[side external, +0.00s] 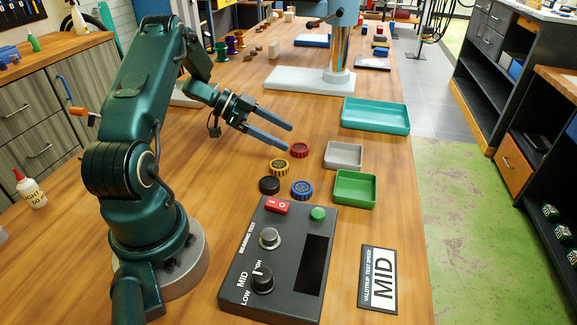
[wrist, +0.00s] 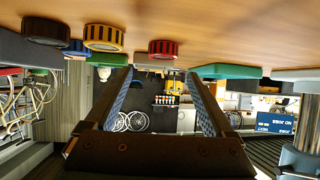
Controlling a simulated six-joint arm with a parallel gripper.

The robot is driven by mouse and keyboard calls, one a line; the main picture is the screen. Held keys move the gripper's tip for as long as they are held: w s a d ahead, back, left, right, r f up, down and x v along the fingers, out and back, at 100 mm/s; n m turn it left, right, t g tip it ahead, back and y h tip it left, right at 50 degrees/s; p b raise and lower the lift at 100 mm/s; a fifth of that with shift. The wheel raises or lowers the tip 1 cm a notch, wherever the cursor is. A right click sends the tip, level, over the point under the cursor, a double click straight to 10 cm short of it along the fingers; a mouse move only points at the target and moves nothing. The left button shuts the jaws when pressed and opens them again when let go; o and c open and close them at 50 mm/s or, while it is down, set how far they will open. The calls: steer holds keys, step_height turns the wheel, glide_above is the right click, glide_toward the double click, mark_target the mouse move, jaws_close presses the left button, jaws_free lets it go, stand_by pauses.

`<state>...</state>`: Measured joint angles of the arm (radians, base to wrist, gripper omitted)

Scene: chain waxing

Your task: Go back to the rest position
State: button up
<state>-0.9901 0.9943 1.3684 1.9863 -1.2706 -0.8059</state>
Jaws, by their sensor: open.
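My gripper (side external: 279,136) is open and empty, held above the wooden bench with its fingers pointing right. In the wrist view my gripper (wrist: 165,75) shows its two fingers wide apart with nothing between them. Below and near the fingertips stand a red round piece (side external: 299,150), a yellow one (side external: 279,167), a blue one (side external: 302,189) and a black one (side external: 269,185), all apart from the fingers. The wrist view, which appears upside down, also shows the red piece (wrist: 163,49), the yellow piece (wrist: 103,37) and the black piece (wrist: 46,28).
A grey tray (side external: 344,163), a green tray (side external: 371,202) and a teal tray (side external: 402,126) stand to the right, near the bench edge. A bearing test box (side external: 246,290) with knobs and a MID sign (side external: 380,304) are in front. A column stand (side external: 285,82) is behind.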

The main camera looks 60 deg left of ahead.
steer(key=w+d+r+m+t, duration=0.2)
steer(key=w+d+r, duration=0.3)
steer(key=r, duration=0.4)
steer(key=w+d+r+m+t, duration=0.1)
steer(key=w+d+r, duration=0.35)
steer(key=r, duration=0.35)
steer(key=s+d+r+n+t+y, duration=0.1)
steer(key=d+r+n+t+y, duration=0.3)
steer(key=r, duration=0.8)
steer(key=s+d+f+n+g+y, duration=0.1)
steer(key=s+d+f+n+g, duration=0.2)
steer(key=s+f+g, duration=0.2)
steer(key=s+d+f+n+g+y, duration=0.2)
steer(key=s+f+g, duration=0.4)
steer(key=s+f, duration=0.5)
steer(key=s+d+n, duration=0.1)
steer(key=s+d, duration=0.1)
steer(key=s, duration=0.6)
steer(key=shift+s+d+n+y, duration=0.15)
steer(key=shift+d+n+y, duration=0.15)
steer(key=shift+n, duration=0.1)
steer(key=shift+f, duration=0.1)
steer(key=shift+c, duration=0.3)
